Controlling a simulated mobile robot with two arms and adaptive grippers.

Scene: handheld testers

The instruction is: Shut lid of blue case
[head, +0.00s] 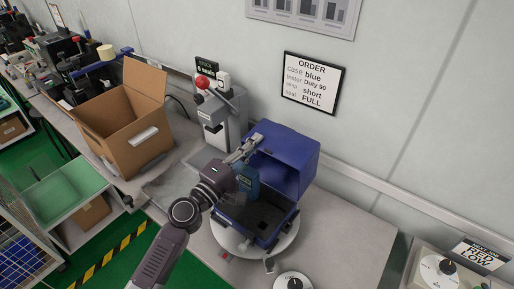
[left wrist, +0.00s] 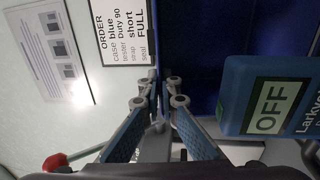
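The blue case (head: 264,224) stands on a round white turntable (head: 289,241) with its lid (head: 286,153) raised open at the back. A teal tester (head: 248,181) is upright in the left of the case; its "OFF" screen (left wrist: 268,106) shows in the left wrist view. My left gripper (head: 247,147) is at the lid's left edge, above the tester, its fingers drawn together. In the left wrist view the fingers (left wrist: 159,88) point along the edge of the dark blue lid (left wrist: 190,45); I cannot tell whether they touch it. My right gripper is not in view.
A grey machine with a red knob (head: 203,82) stands left of the case, and an open cardboard box (head: 118,132) beyond it. A round white dial (head: 292,283) sits at the front. An order sign (head: 312,83) hangs on the wall. The bench right of the turntable is clear.

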